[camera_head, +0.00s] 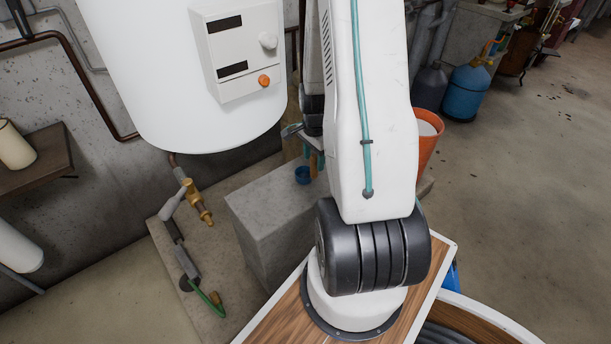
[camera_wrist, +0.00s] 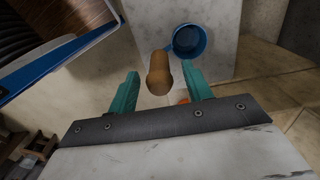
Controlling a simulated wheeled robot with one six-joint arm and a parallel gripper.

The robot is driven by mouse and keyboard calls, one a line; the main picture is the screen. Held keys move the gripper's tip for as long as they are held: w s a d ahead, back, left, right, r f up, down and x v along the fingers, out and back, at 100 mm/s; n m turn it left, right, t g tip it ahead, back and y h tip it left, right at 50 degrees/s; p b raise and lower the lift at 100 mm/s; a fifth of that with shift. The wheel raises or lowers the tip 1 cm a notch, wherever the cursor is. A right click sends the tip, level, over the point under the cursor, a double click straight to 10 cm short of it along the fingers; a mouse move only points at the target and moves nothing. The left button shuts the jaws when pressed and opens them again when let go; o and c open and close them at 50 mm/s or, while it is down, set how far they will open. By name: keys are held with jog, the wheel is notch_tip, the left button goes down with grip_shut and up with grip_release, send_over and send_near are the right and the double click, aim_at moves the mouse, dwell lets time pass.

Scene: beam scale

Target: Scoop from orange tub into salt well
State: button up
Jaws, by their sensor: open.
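The orange tub (camera_head: 428,138) stands to the right of my arm, partly hidden by it, with white material inside. A small blue cup (camera_head: 302,174) is on the grey block, and it also shows in the wrist view (camera_wrist: 188,41). A brown wooden handle (camera_wrist: 158,75) points toward the wrist camera beside the cup; I cannot tell how they join. My gripper (camera_wrist: 160,71) is open, its two teal fingers on either side of the handle, with gaps visible. In the head view my gripper is mostly hidden behind my arm. I cannot make out the salt well.
The grey block (camera_head: 265,222) stands left of my arm. A large white tank (camera_head: 165,75) with a control box (camera_head: 240,45) hangs close on the left. A brass valve (camera_head: 197,202) is below it. A blue canister (camera_head: 468,92) stands at the back right; open floor lies right.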

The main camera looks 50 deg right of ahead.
aim_at(315, 166)
notch_tip(315, 166, down, 4)
jog(key=shift+d+f, duration=0.15)
jog(key=shift+c, duration=0.3)
grip_shut()
